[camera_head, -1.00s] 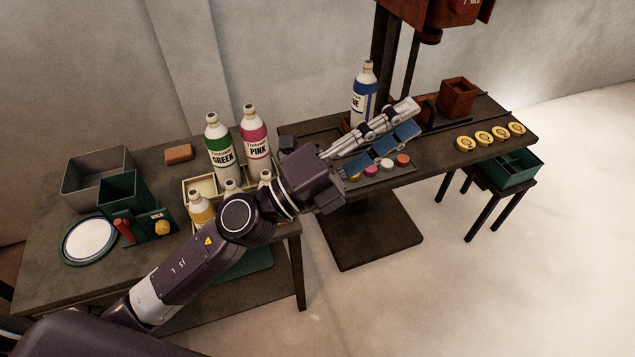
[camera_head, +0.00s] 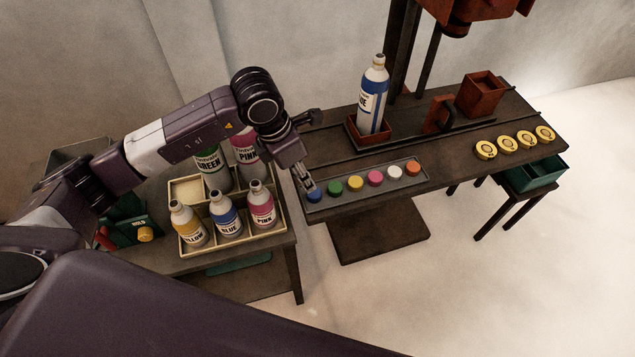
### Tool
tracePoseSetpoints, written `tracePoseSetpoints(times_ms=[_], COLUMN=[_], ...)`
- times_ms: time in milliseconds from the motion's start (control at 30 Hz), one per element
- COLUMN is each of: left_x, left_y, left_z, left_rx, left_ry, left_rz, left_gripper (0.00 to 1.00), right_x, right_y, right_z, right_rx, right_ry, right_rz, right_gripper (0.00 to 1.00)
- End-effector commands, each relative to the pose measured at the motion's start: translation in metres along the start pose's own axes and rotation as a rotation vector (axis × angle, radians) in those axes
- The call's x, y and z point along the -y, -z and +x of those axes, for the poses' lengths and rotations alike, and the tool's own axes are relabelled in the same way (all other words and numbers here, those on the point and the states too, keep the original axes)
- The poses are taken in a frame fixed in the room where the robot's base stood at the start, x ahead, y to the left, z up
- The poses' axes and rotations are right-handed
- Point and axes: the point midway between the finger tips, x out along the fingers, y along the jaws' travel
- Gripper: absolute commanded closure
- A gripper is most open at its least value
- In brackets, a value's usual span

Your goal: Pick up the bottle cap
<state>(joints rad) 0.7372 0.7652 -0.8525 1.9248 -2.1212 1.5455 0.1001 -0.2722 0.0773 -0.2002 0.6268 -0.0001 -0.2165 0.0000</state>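A row of small coloured bottle caps lies in a grey tray (camera_head: 392,186) at the front of the right table. From left to right they are a blue cap (camera_head: 315,196), a green cap (camera_head: 335,188), a yellow cap (camera_head: 355,183), a pink cap (camera_head: 375,178), a white cap (camera_head: 394,173) and an orange cap (camera_head: 413,168). My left gripper (camera_head: 308,186) points down at the blue cap, with its fingertips right at or just above it. Whether the fingers touch or grip it is too small to tell. My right gripper is out of view.
A tall blue-labelled bottle (camera_head: 374,95) stands in a red holder behind the tray. Several yellow discs (camera_head: 525,138) lie at the right. Bottles stand in a cream crate (camera_head: 184,190) on the left table, partly behind my arm. A gap separates the tables.

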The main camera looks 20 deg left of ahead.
Motion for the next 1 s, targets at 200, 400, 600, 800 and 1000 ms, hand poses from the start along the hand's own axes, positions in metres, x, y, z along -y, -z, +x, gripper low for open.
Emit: tracePoseSetpoints(times_ms=[200, 400, 600, 800, 1000], left_x=[0.003, 0.006, 0.004, 0.004, 0.004], left_y=[-0.002, -0.006, -0.006, -0.006, -0.006], left_z=[0.024, 0.053, 0.070, 0.070, 0.070], left_rx=[-0.001, 0.000, 0.003, 0.003, 0.003], left_ry=[0.006, 0.008, 0.005, 0.005, 0.005], left_rz=[0.000, 0.000, 0.002, 0.002, 0.002], left_gripper=[0.68, 0.68, 0.68, 0.68, 0.81], right_x=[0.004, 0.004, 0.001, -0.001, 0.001], right_y=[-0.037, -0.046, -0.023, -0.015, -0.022], right_z=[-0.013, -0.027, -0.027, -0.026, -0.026], right_rx=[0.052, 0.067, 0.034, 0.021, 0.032], right_ry=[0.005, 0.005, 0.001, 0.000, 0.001], right_rz=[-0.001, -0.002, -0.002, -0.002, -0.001], right_gripper=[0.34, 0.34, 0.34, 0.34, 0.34])
